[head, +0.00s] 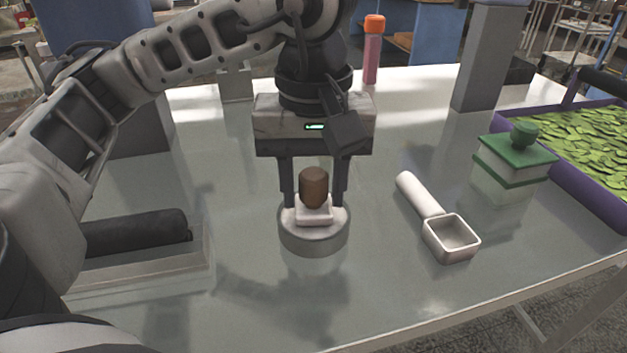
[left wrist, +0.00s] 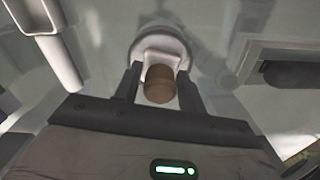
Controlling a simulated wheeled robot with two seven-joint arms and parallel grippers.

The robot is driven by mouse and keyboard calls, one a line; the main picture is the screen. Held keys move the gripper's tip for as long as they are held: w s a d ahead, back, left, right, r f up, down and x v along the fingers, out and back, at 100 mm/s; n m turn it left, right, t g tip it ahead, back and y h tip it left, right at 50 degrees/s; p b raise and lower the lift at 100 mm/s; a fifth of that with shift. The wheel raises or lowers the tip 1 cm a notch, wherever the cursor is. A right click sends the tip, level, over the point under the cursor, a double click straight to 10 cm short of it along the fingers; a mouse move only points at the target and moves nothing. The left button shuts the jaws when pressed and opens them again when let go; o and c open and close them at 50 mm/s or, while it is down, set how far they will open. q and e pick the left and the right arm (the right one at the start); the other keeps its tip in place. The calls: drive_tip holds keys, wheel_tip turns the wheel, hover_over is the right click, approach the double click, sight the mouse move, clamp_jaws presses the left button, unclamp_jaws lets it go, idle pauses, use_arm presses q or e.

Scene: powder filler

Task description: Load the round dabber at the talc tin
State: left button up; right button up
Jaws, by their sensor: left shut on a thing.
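The dabber (head: 313,187) has a brown rounded knob on a white, squarish block. It stands upright at the round grey talc tin (head: 312,240), whose top shows white. My right gripper is not in view.
A white square scoop (head: 450,240) lies right of the tin. A green-topped block with a knob (head: 514,160) stands further right, beside a purple-edged tray (head: 585,187) of green leaves. A black roller (head: 135,233) lies left. An orange-capped bottle (head: 372,55) and grey post (head: 490,60) stand behind.

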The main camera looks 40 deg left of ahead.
sight(313, 173)
use_arm(q)
drive_tip(key=shift+r+p, duration=2.1)
drive_tip(key=shift+r, duration=1.4)
